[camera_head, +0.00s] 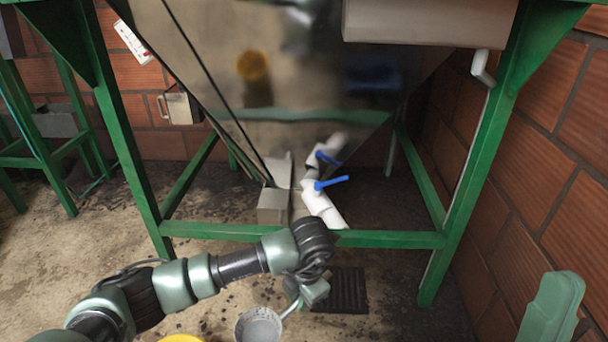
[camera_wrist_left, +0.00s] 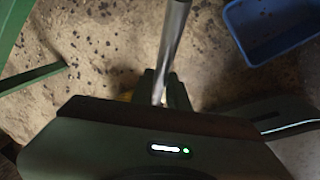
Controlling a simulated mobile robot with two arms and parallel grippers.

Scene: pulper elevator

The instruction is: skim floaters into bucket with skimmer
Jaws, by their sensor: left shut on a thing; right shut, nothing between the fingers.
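My left gripper (camera_head: 312,292) is low in front of the green stand, shut on the skimmer's handle. In the left wrist view the metal handle (camera_wrist_left: 172,45) runs up from between its fingers (camera_wrist_left: 163,92). The skimmer's grey round bowl (camera_head: 258,326) shows at the bottom of the head view, left of the gripper. I cannot tell whether anything lies in it. A yellow rim (camera_head: 182,338), perhaps the bucket, just shows at the bottom edge, left of the bowl. No floaters can be made out. My right gripper's fingers are not seen.
A steel hopper (camera_head: 270,90) stands in a green frame (camera_head: 300,235) with white pipes (camera_head: 318,200) and blue valve handles below. A dark floor grate (camera_head: 342,290) lies near the gripper. A blue tub (camera_wrist_left: 270,35) shows in the left wrist view. Brick walls close the back and right.

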